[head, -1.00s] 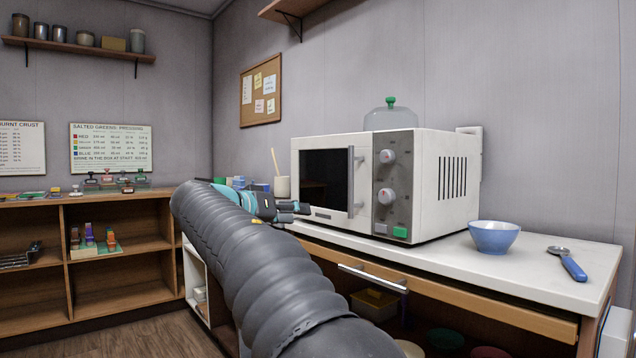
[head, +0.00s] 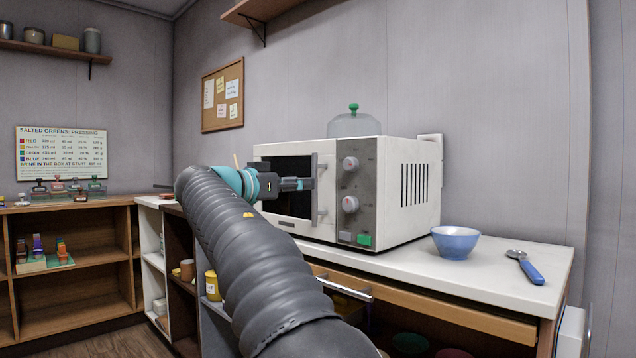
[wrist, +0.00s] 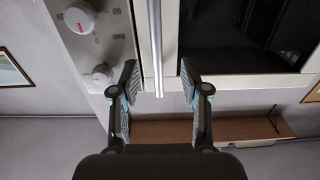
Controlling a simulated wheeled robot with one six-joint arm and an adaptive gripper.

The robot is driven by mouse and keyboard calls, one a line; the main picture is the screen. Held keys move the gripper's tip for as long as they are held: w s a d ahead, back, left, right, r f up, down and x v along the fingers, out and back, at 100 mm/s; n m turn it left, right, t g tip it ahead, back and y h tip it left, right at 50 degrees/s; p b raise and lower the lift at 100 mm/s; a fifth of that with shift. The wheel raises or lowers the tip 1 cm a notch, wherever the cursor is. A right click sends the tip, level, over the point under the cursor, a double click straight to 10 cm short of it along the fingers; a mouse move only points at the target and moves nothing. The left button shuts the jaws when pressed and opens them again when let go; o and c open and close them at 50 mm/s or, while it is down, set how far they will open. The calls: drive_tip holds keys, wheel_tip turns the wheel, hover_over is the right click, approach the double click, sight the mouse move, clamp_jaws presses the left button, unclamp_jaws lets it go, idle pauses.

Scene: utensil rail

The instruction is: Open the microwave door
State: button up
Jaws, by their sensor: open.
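The white microwave (head: 395,190) stands on the counter, its door looking closed, with a dark window (head: 287,170). Its upright metal handle (head: 322,205) is at the door's right edge, beside the grey knob panel (head: 354,205). My gripper (head: 308,184) is in front of the door at the handle's upper part. The wrist view is upside down. There the handle (wrist: 157,45) runs between the two open fingers of my gripper (wrist: 159,78), with gaps on both sides. The window shows on the right and the knobs on the left.
A blue bowl (head: 455,242) and a spoon with a blue handle (head: 525,266) lie on the counter (head: 480,268) to the right. A glass dome (head: 354,124) sits on top of the microwave. A drawer handle (head: 343,289) sticks out below the counter edge.

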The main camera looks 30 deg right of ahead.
sight(314, 211)
drive_tip(key=shift+x, duration=2.7)
drive_tip(key=shift+c, duration=0.3)
clamp_jaws()
